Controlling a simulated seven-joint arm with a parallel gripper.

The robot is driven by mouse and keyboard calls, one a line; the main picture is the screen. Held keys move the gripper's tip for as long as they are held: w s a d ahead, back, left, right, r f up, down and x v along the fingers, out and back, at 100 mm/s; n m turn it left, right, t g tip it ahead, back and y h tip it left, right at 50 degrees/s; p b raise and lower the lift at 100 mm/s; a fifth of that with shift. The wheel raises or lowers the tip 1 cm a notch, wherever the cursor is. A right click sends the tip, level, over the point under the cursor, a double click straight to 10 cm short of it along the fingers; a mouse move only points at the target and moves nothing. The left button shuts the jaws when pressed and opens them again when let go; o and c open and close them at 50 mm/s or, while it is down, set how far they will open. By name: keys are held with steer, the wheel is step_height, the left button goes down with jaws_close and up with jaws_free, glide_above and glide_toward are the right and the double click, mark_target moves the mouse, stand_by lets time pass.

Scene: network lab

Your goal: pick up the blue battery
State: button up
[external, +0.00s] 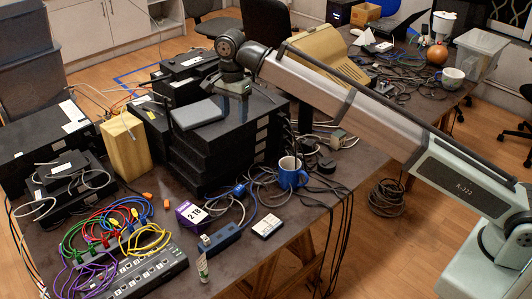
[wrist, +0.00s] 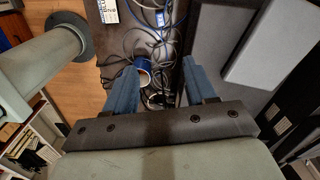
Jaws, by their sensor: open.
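I cannot say for certain which thing is the blue battery. A small flat block with a white label (external: 267,226) lies near the table's front edge; it also shows at the top of the wrist view (wrist: 108,11). A longer dark blue block (external: 220,238) lies to its left, with cables close by. My gripper (wrist: 160,66) is open, with its two blue fingers apart and nothing held between them. In the external view it is above the black equipment stack, well behind both blocks.
A blue mug (external: 291,178) stands among cables right of the black equipment stack (external: 213,160); it appears between my fingers in the wrist view (wrist: 143,66). Cables clutter the front.

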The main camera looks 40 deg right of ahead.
mark_target(239, 188)
step_height(239, 188, down, 31)
steer(key=shift+r, duration=0.1)
stand_by(0.9)
steer(key=shift+c, duration=0.4)
jaws_close()
steer(key=shift+r, duration=0.15)
